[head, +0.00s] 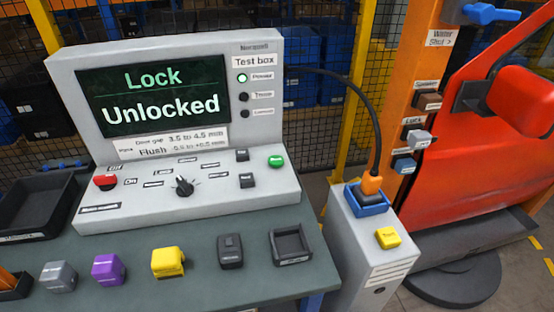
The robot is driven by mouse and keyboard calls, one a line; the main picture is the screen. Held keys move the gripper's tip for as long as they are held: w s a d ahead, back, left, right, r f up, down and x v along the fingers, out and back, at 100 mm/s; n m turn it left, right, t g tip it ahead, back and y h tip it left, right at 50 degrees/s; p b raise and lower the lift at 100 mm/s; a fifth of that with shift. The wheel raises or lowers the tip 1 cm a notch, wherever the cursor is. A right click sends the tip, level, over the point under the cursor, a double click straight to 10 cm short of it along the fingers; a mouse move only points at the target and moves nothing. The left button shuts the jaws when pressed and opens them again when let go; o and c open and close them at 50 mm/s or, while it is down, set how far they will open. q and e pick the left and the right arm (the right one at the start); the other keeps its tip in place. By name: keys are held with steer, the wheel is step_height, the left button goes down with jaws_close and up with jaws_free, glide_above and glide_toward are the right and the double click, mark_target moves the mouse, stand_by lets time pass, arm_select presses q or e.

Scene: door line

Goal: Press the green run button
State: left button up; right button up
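The green button (276,161) sits at the right end of the sloped control panel of the grey test box (215,198). Its top faces up and nothing covers it. The test box screen (155,95) reads "Lock Unlocked". A red button (105,181) is at the panel's left end, and a black rotary knob (184,186) is in the middle. A green lamp (242,78) is lit beside the screen. Neither of my grippers shows in the head view.
Purple (107,269), yellow (167,262), grey (58,276) and dark (230,251) blocks stand along the table front, beside a small black tray (291,246). A black cable (375,110) runs from behind the box to an orange plug (371,184) on a grey pedestal (352,245). A red car door (490,150) stands right.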

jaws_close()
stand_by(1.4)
